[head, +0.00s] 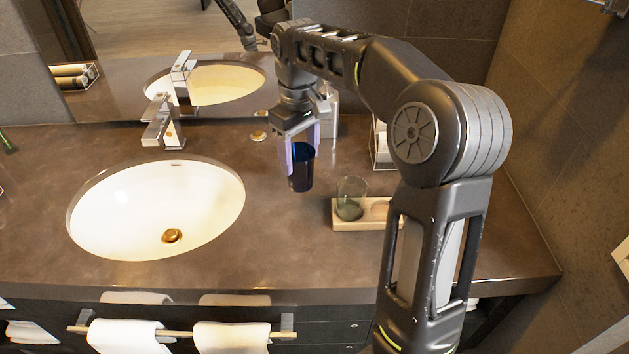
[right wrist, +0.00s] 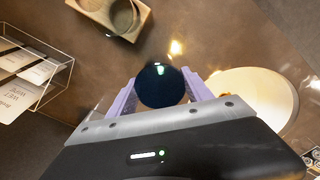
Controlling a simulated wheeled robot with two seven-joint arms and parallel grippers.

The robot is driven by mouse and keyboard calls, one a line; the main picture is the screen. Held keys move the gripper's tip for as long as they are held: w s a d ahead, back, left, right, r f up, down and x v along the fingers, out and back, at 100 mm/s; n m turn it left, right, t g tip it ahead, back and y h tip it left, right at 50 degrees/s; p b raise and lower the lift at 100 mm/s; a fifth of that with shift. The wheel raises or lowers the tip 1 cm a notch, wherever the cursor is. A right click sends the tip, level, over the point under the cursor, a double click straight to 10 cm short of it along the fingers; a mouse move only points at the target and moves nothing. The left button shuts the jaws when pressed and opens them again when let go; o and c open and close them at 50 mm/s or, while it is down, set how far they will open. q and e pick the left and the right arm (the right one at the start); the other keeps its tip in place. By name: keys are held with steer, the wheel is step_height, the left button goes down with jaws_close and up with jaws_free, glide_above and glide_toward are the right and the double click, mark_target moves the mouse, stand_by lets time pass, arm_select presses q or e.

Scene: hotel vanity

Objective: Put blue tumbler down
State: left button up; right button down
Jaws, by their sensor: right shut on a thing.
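The blue tumbler (head: 301,168) is upright between the fingers of my right gripper (head: 303,150), which is shut on it. It appears close above or at the brown counter, right of the sink; I cannot tell whether its base touches. In the right wrist view the tumbler (right wrist: 161,85) shows dark and round between the two purple fingers (right wrist: 160,97). A tray (head: 345,222) with a greenish glass (head: 350,198) in its left recess lies to the right of the tumbler. The tray also shows at the top of the right wrist view (right wrist: 134,33). My left gripper is not identifiable.
The white oval sink (head: 155,205) and its faucet (head: 160,122) lie to the left. The mirror is at the back. Counter in front of the tumbler is clear.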

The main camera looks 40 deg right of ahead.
mark_target(300, 179)
steer(key=shift+f, duration=1.7)
step_height(300, 179, down, 3)
steer(key=shift+r+p, duration=0.1)
steer(key=shift+p, duration=0.2)
steer(key=shift+f, duration=0.45)
steer(key=shift+f, duration=0.1)
steer(key=shift+c, duration=2.2)
jaws_free()
